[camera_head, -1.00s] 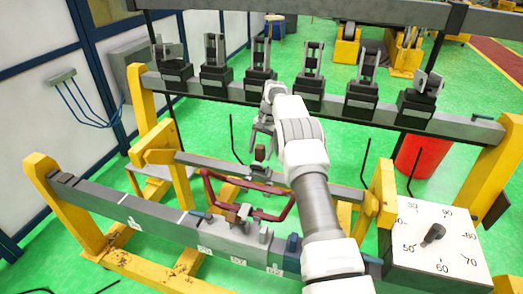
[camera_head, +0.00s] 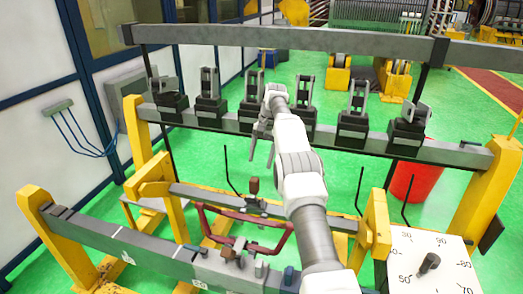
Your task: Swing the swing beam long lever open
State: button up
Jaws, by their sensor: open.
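My gripper (camera_head: 262,160) hangs in front of the row of clamps with its fingers pointing down, apart and empty. A grey middle beam (camera_head: 300,214) lies below it, with a dark red bent bar (camera_head: 238,243) and a brown knob (camera_head: 253,186) by it. Thin black rods stand near this beam: one at left (camera_head: 225,168), one right of my arm (camera_head: 360,190) and one farther right (camera_head: 408,200). I cannot tell which part is the swing beam long lever. The gripper appears to touch none of them. My arm hides part of the middle beam.
A grey rear beam (camera_head: 450,155) carries several black clamps (camera_head: 208,100). A top rail (camera_head: 350,40) runs above them. A front beam (camera_head: 85,235), yellow posts (camera_head: 135,150) and a white dial plate (camera_head: 450,255) stand nearer. A red bin (camera_head: 415,180) is behind.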

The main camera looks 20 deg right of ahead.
jog(key=shift+d+r+p, duration=0.15)
jog(key=shift+r+p, duration=0.25)
jog(key=shift+r, duration=0.3)
